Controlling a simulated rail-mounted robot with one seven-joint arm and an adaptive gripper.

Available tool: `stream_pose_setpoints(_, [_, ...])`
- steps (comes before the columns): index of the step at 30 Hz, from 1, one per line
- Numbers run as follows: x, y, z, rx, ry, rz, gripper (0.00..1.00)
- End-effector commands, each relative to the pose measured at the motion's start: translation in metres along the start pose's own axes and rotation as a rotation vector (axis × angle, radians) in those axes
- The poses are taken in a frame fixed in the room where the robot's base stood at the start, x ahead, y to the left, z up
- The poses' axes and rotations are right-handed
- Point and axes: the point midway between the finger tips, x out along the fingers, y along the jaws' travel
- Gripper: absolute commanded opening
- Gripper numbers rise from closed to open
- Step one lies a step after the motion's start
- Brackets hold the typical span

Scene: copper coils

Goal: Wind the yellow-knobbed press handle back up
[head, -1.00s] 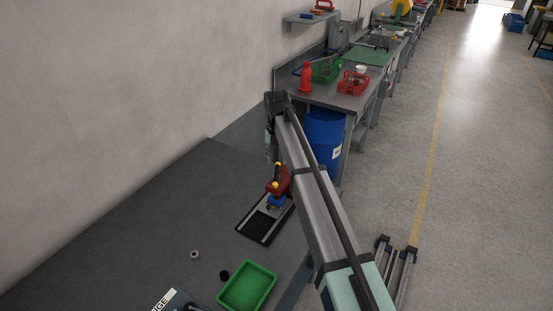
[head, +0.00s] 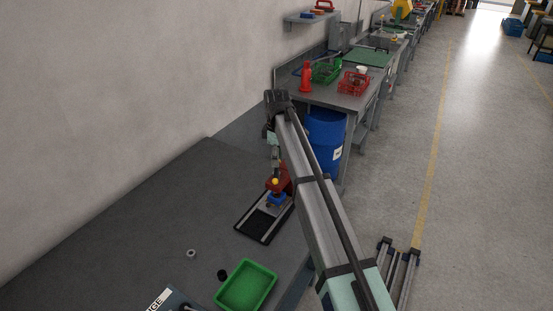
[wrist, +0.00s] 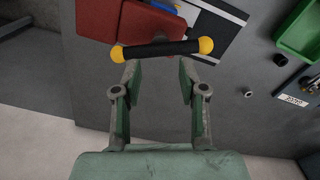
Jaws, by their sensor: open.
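The red press (head: 285,179) stands on the grey bench at the end of a black mat. Its handle, a black bar (wrist: 161,50) with a yellow knob (wrist: 206,46) at each end, lies nearly level across the wrist view. In the head view one yellow knob (head: 275,181) shows; the rest of the handle is hidden. My gripper (wrist: 159,72) is open and empty, its fingertips just below the bar and between the knobs. I cannot tell whether they touch it. In the head view my gripper (head: 275,157) hangs just above the press.
A green tray (head: 246,286) lies on the bench in front of the press, with a small ring (head: 191,253) and a dark round piece (head: 222,274) nearby. A blue barrel (head: 324,140) stands beyond my arm. The bench's left side is clear.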

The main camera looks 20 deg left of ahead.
Motion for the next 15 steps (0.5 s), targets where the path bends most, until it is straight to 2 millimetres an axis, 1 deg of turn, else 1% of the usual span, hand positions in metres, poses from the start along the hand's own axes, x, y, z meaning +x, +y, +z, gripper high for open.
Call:
stream_pose_setpoints(1, [0.0007,0.0001,-0.0001,0.112,0.0,0.0,0.42])
stream_pose_setpoints(9, [-0.0011,0.0003,-0.0001,0.757,-0.003,-0.003,0.42])
stream_pose_setpoints(15, [-0.0013,0.0004,-0.0002,1.185,-0.007,-0.005,0.42])
